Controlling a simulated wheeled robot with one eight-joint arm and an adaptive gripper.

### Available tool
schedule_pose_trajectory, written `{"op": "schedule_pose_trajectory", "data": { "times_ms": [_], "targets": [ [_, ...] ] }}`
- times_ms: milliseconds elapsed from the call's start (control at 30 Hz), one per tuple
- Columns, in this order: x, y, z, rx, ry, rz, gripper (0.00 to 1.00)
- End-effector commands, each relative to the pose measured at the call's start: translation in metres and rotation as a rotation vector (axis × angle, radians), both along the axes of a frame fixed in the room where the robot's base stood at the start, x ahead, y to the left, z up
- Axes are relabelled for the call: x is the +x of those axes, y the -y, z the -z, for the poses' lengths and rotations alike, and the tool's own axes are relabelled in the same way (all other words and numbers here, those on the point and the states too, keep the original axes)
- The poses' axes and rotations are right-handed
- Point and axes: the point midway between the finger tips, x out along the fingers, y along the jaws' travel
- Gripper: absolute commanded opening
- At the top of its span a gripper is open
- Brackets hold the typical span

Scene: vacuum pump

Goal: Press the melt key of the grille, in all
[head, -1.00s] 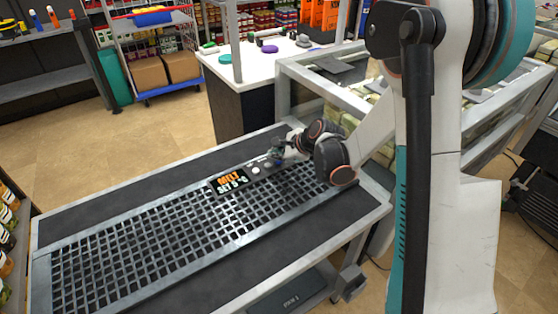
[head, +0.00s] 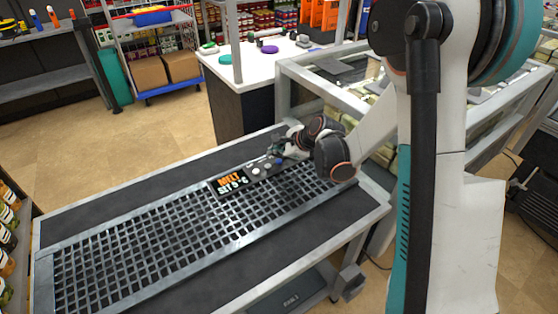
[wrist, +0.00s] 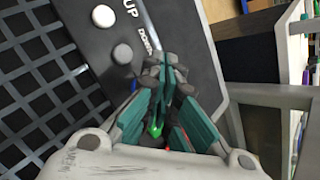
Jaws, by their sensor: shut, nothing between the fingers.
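The grille (head: 128,238) is a dark metal grid set in a long grey bench. A black key panel (head: 218,190) lies along its far edge, with a lit display reading MELT in orange and a smaller line below it. In the wrist view the panel (wrist: 190,28) carries a pale round key (wrist: 103,16) by the word UP and a grey round key (wrist: 122,54) by DOWN. My gripper (wrist: 166,72) is shut and empty over the panel, right of these keys. Small green and red patches show between its fingers. The melt key cannot be made out; contact is unclear.
A glass-topped case with a metal frame (head: 300,80) stands behind the bench's right end. A white counter (head: 235,68) with small items is further back. The bench's front strip (head: 240,275) is clear.

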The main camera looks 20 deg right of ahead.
Motion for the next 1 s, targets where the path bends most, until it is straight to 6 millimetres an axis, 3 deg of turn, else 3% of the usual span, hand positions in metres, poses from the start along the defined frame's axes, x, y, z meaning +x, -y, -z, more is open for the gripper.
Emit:
{"op": "schedule_pose_trajectory", "data": {
  "times_ms": [167, 700, 1000],
  "targets": [
    [0.0, 0.0, -0.004, 0.0, 0.0, 0.0, 0.0],
    [0.0, 0.0, -0.049, 0.0, 0.0, 0.0, 0.0],
    [0.0, 0.0, -0.05, 0.0, 0.0, 0.0, 0.0]
  ]
}}
